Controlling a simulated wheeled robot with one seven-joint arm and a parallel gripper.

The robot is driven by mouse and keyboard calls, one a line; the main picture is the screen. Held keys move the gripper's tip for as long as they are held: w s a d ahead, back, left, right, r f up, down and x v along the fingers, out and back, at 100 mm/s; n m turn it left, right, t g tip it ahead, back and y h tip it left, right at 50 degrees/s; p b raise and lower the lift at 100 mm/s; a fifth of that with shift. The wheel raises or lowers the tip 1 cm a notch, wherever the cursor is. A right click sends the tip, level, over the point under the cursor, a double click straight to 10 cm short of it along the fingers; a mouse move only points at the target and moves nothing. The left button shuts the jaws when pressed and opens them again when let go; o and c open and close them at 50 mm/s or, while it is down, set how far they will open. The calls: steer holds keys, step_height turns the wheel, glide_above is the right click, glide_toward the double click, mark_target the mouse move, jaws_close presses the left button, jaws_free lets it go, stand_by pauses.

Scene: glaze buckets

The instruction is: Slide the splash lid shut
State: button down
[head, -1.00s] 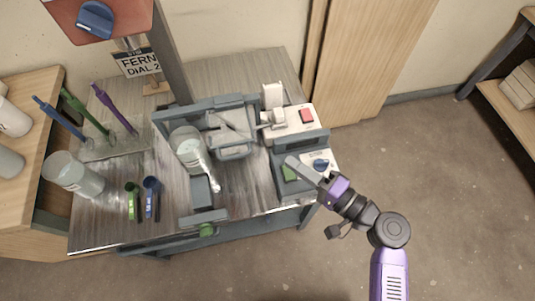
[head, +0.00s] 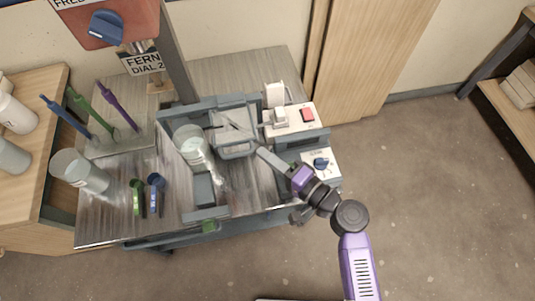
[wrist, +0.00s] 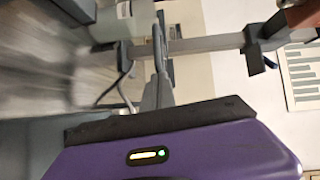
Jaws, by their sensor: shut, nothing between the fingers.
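A grey framed station (head: 190,104) on the bench holds a clear jar (head: 188,142), a grey square piece (head: 234,144) with a light stirrer-like part over it, and a dark grey panel (head: 204,188). I cannot tell for sure which piece is the splash lid. My gripper (head: 262,152) is shut and empty, just right of the grey square piece, over the station's right part. In the wrist view the shut fingers (wrist: 157,75) point at the station; much there is blurred.
A white control box (head: 292,121) with a red switch stands behind my gripper, and a blue dial (head: 320,163) to its right. Another jar (head: 80,172), green and blue scoops (head: 154,190) and coloured sticks (head: 117,105) are on the left. A post with a hanging dial rises behind.

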steer(key=s+a+b, duration=0.1)
steer(key=s+a, duration=0.2)
steer(key=a, duration=0.9)
steer(key=shift+s+a+b, duration=0.35)
steer(key=shift+s+b, duration=0.05)
